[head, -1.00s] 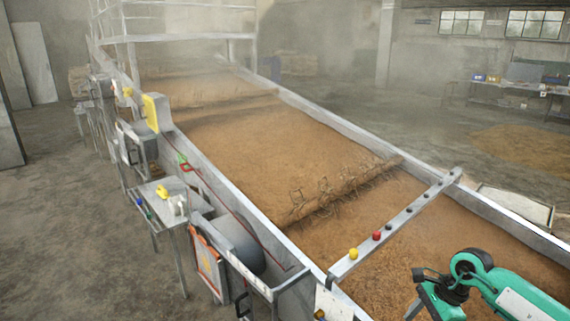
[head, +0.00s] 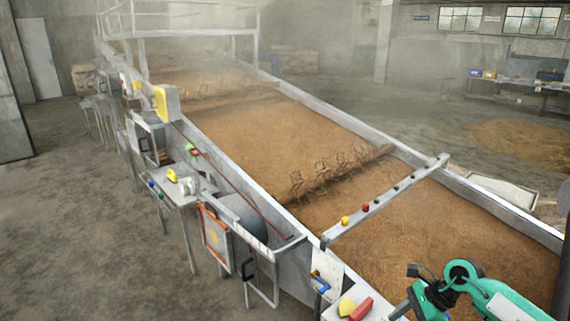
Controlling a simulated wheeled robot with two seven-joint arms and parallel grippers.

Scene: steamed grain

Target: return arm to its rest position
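My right arm (head: 500,299) is green and black and comes in at the lower right, over the near end of the grain bed (head: 440,235). My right gripper is cut off by the bottom edge, so its fingers do not show clearly. My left arm and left gripper are not in view. The long metal trough (head: 360,123) holds brown steamed grain, with a spiked roller (head: 340,172) lying across it.
A metal crossbar (head: 395,193) with yellow, red and black knobs spans the trough. A side table (head: 170,190) stands at its left, and another surface (head: 335,311) with yellow and red items is at the bottom. The left floor (head: 75,240) is clear.

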